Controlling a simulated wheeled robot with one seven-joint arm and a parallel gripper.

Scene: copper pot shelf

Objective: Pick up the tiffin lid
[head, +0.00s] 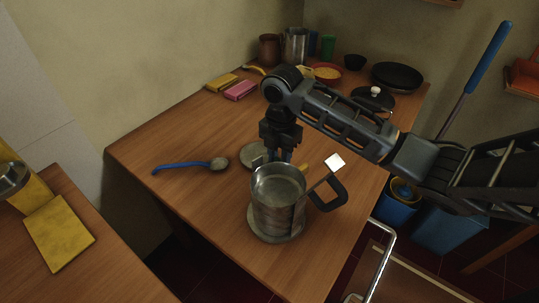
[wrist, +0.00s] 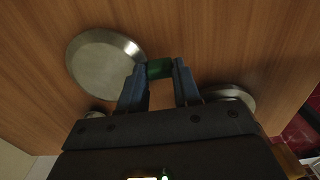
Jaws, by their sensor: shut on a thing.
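A flat round metal disc that looks like the tiffin lid (head: 252,155) lies on the wooden table, left of my gripper (head: 280,157) in the head view. My gripper (wrist: 160,72) points down and is shut on a small green piece (wrist: 160,68) close to the disc's edge. I cannot tell whether the green piece is joined to the disc. In the head view my fingertips are partly hidden behind a metal mug (head: 278,208).
The mug, with a black handle, stands on a round metal base near the front. A blue-handled spoon (head: 190,165) lies to the left. Sponges (head: 240,90), bowls, pans and a black-lidded pot (head: 373,98) fill the back. The table's front left is clear.

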